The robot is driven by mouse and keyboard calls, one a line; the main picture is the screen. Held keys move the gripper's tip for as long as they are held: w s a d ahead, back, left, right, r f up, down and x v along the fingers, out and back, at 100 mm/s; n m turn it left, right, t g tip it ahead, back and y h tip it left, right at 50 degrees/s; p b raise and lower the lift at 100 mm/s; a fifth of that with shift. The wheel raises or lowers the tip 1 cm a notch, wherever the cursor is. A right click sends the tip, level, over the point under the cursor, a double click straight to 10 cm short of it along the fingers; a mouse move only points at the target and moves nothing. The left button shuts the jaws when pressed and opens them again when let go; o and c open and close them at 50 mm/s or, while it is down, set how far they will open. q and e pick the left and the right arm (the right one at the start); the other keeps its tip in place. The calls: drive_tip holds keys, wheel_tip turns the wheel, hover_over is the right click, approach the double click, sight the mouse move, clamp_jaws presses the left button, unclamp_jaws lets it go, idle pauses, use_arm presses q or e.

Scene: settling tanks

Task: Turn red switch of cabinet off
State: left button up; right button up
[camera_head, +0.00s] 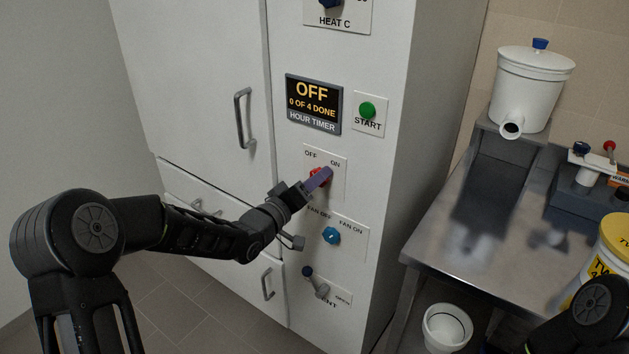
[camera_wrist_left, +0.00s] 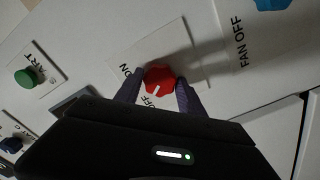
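The red switch (camera_head: 318,177) is a round knob on a white plate marked OFF and ON, on the front of the white cabinet (camera_head: 385,120). My left gripper (camera_head: 321,179) is at the knob and hides part of it in the head view. In the left wrist view the red switch (camera_wrist_left: 158,79) sits between the two purple fingers of my left gripper (camera_wrist_left: 160,88). I cannot tell whether both fingers touch it. The knob's white mark is on the side toward the OFF label. My right gripper is not in view.
A blue fan knob (camera_head: 331,235) and a lever switch (camera_head: 316,282) are below. The timer display (camera_head: 314,104) reading OFF and a green start button (camera_head: 367,110) are above. A metal bench (camera_head: 440,240) with a white pot (camera_head: 533,85) stands right; a white bucket (camera_head: 447,328) is below.

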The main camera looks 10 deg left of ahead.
use_arm(q)
drive_tip(key=o, duration=0.3)
drive_tip(key=v, duration=0.8)
drive_tip(key=shift+b, duration=0.4)
